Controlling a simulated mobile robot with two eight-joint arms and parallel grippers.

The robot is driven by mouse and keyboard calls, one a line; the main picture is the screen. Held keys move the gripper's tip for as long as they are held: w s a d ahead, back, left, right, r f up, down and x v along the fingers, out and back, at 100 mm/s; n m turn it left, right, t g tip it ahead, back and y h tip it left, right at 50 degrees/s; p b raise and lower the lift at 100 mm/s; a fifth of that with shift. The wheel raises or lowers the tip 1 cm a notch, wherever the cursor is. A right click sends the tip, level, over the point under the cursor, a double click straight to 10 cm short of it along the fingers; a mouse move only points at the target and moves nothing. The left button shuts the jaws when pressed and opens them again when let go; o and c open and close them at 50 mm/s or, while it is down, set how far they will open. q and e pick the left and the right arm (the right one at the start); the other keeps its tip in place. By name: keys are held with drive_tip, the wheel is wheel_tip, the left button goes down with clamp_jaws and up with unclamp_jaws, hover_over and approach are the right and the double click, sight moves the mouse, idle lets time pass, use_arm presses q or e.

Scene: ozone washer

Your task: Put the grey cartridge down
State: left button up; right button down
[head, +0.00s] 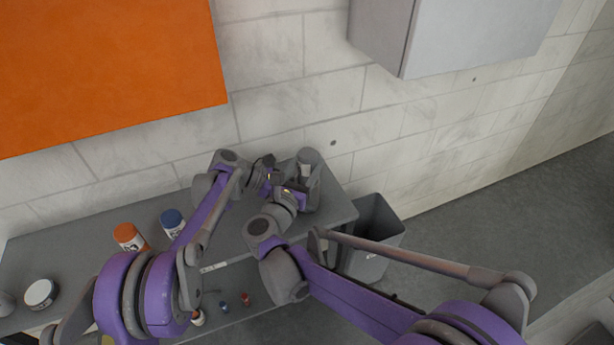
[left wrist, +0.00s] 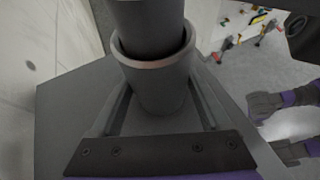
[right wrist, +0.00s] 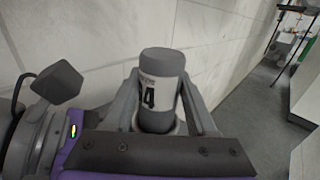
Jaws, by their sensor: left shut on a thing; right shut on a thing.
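The grey cartridge (head: 305,158) stands upright at the right end of the grey bench, near the wall. In the right wrist view the cartridge (right wrist: 160,68) has a dark cap and a white label with a 4. Its lower end sits inside a grey cup (left wrist: 151,85), whose rim surrounds it in the left wrist view. My left gripper (head: 306,196) appears shut around the cup. My right gripper (head: 304,181) is shut around the cartridge, close above the left one. The cartridge's lower end is hidden in the cup, and the fingertips are mostly hidden.
The bench (head: 85,240) also carries an orange-capped jar (head: 128,237), a blue-capped jar (head: 172,221) and a white-lidded jar (head: 40,293). Small bottles (head: 245,299) stand lower down. A grey bin (head: 385,240) stands beside the bench's right end. A grey wall cabinet (head: 450,35) hangs above.

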sight(304, 183)
drive_tip(key=shift+f, duration=2.15)
drive_tip(key=shift+c, duration=1)
unclamp_jaws()
drive_tip(key=shift+f, duration=0.1)
